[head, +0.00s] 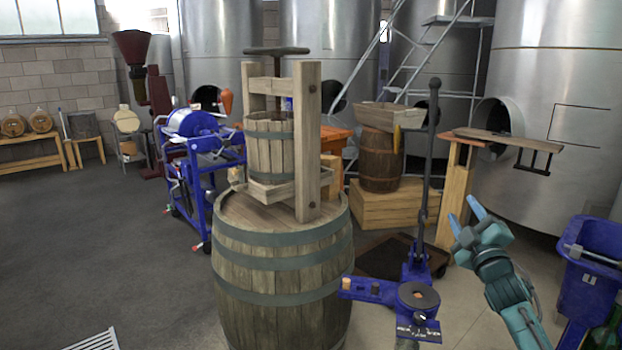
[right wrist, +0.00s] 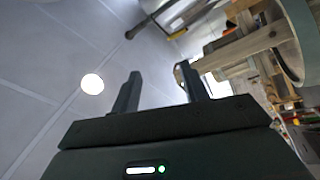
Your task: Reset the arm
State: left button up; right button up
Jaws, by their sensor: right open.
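My right gripper (head: 467,217) is raised at the right of the head view, with its blue fingertips pointing up. In the right wrist view its two dark fingers (right wrist: 162,92) stand apart with nothing between them, so it is open and empty. That view looks up past the fingers at a grey ceiling with a round light. My right arm (head: 510,290) comes in from the lower right. My left gripper does not show in the head view.
A wooden barrel (head: 282,275) carrying a small wooden press (head: 270,145) stands ahead. A blue corking stand (head: 390,295) with a tall dark post is left of my right gripper. A blue bin (head: 590,262) stands at the right. Open floor (head: 110,250) lies left.

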notch_tip(320, 180, down, 7)
jog(key=d+m+g+h, duration=0.25)
jog(key=m+g, duration=0.25)
jog(key=m, duration=0.5)
jog(key=s+a+f+n+g+y, duration=0.1)
jog(key=s+a+f, duration=0.4)
jog(key=f, duration=0.3)
jog(key=s+a+f+g+y, duration=0.1)
jog(key=s+a+f+y, duration=0.1)
jog(key=s+a+f, duration=0.35)
jog(key=s+a+f+g, duration=0.1)
jog(key=s+a+f, duration=0.2)
jog(key=s, duration=0.6)
jog(key=s+a+f+g+y, duration=0.1)
jog(key=s+a+f, duration=0.3)
jog(key=s, duration=0.6)
jog(key=s+a+f+g+y, duration=0.1)
jog(key=s+a+f, duration=0.3)
jog(key=s, duration=0.5)
jog(key=shift+s+f+m+g, duration=0.25)
jog(key=shift+f+g, duration=0.25)
jog(key=shift+f, duration=0.45)
